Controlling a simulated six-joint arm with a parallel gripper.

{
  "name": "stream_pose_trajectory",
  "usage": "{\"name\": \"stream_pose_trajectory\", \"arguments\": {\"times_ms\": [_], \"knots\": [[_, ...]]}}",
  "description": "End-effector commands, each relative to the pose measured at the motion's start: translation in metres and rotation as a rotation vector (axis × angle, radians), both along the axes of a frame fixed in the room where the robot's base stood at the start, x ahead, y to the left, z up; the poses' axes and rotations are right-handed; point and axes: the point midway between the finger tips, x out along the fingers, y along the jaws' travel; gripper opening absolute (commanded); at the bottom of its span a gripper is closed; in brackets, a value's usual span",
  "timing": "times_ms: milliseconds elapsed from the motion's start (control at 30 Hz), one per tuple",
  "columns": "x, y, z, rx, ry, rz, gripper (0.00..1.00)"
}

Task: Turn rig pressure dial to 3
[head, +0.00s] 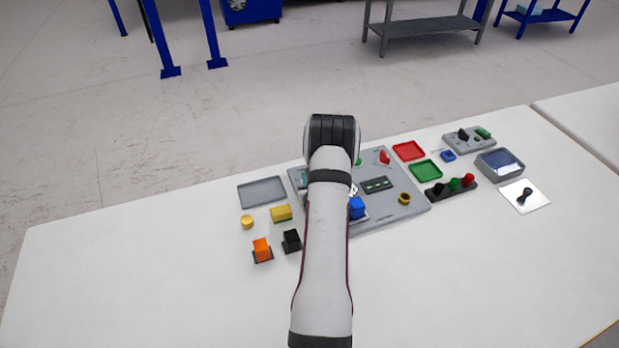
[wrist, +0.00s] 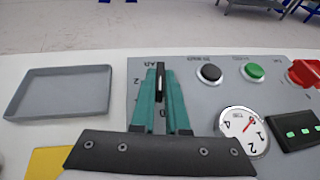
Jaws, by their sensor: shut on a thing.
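The grey rig panel (head: 398,211) lies on the white table, partly hidden behind my arm in the head view. In the wrist view the panel (wrist: 208,105) fills the right side. My gripper (wrist: 161,88), with teal fingers, is shut on a narrow black dial knob (wrist: 160,70) with a pale line on it. Part of the dial's printed scale shows beside the fingers; the rest is hidden, so I cannot read its setting. A round white gauge (wrist: 236,133) with a red needle sits right of the fingers. In the head view my arm hides the dial.
A black button (wrist: 210,73), a green button (wrist: 253,72), a red knob (wrist: 304,73) and a small display (wrist: 297,132) are on the panel. An empty grey tray (wrist: 60,92) lies left.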

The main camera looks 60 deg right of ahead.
Motion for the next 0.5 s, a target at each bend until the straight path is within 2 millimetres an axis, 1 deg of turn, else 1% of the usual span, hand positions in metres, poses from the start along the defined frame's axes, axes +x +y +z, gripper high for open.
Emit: {"name": "stream_pose_trajectory", "arguments": {"times_ms": [33, 167, 433, 467, 500], "knots": [[0.0029, 0.0006, 0.0007, -0.002, 0.0, -0.029, 0.0], [0.0024, 0.0006, 0.001, -0.003, -0.001, -0.091, 0.0], [0.0016, 0.0005, 0.0011, -0.003, 0.0, -0.099, 0.0], [0.0016, 0.0005, 0.0011, -0.003, 0.0, -0.099, 0.14], [0.0016, 0.0005, 0.0011, -0.003, 0.0, -0.099, 0.21]]}}
